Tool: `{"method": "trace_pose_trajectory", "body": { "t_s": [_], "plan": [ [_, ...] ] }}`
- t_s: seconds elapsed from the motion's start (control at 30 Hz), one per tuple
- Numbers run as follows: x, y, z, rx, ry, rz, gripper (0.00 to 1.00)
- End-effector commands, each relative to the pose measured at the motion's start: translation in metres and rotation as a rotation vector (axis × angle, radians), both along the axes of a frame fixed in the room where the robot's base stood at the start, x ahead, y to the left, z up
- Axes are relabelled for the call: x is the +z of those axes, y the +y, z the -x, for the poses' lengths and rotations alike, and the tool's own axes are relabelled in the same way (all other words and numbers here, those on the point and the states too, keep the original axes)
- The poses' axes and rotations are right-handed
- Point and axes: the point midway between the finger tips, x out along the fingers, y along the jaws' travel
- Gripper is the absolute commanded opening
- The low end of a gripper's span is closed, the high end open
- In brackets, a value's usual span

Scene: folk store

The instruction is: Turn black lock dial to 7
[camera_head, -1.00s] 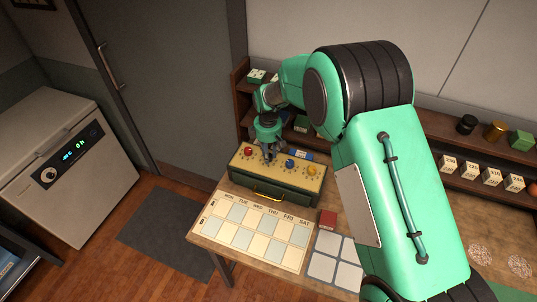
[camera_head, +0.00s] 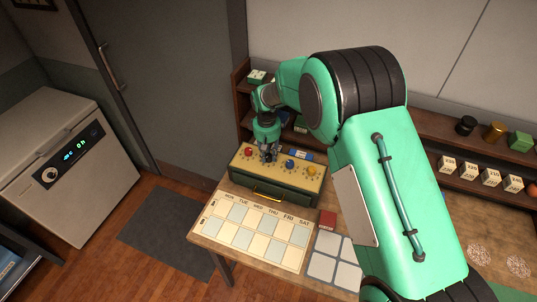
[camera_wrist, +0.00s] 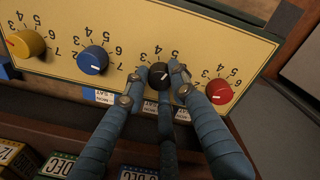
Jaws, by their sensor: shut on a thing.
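The black lock dial (camera_wrist: 158,75) sits on the cream top of the green lock box, between the blue dial (camera_wrist: 92,60) and the red dial (camera_wrist: 218,92). A white pointer mark shows on it, but I cannot tell which number it points to; the fingers cover part of its scale. My gripper (camera_wrist: 158,80) is shut on the black dial, with fingers on both sides of it. In the head view my gripper (camera_head: 268,152) hides the black dial, above the lock box (camera_head: 275,192).
A yellow dial (camera_wrist: 27,43) is on the same panel. Shelves with small boxes (camera_head: 467,172) stand behind.

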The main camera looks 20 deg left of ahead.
Motion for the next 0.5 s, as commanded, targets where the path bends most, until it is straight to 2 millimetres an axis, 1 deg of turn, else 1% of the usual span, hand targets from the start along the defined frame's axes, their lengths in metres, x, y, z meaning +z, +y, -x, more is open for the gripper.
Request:
{"method": "trace_pose_trajectory", "body": {
  "t_s": [0.5],
  "plan": [
    [-0.0006,0.0002,0.0007,-0.490,0.002,0.002,0.00]
  ]
}}
